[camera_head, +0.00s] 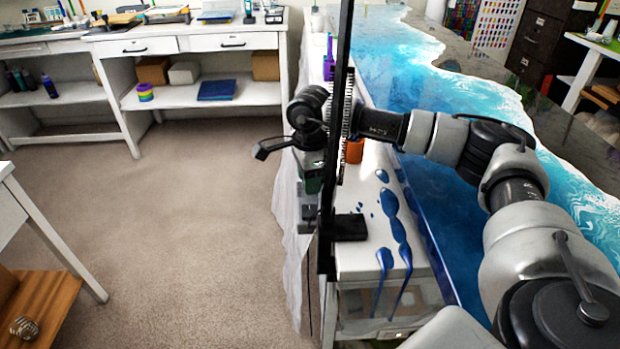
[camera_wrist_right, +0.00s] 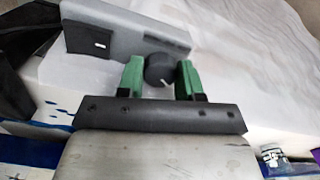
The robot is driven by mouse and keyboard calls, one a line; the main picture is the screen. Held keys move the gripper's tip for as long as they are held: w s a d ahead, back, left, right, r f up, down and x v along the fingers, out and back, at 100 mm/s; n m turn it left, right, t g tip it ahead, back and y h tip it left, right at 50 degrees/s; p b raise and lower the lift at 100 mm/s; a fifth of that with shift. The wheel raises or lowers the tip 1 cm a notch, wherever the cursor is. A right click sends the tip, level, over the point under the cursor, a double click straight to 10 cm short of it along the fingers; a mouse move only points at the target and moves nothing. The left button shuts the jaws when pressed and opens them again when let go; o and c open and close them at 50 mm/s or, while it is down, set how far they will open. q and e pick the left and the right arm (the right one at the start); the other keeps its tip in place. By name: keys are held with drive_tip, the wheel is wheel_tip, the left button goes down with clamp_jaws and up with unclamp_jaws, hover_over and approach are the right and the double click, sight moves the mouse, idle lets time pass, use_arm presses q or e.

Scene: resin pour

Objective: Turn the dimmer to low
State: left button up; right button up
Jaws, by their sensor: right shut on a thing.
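The dimmer is a long grey box (camera_wrist_right: 135,28) in the right wrist view, with a dark panel and a small white label at its left part. Its round black knob (camera_wrist_right: 159,69) carries a short white mark that points down and to the right. My right gripper (camera_wrist_right: 160,78) has its two green fingers on either side of the knob and is shut on it. In the head view my right gripper (camera_head: 315,178) is beside the bench, partly hidden by a black upright bar; I cannot make out the knob there. My left gripper is not in view.
The black upright bar (camera_head: 338,120) stands close to my right wrist. Blue resin spills (camera_head: 388,200) mark the white bench top, near an orange cup (camera_head: 354,150). A blue-and-white resin table (camera_head: 440,80) lies beyond. Carpet (camera_head: 190,230) at the left is clear.

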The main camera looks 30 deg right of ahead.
drive_tip(key=shift+n, duration=0.5)
drive_tip(key=o, duration=0.9)
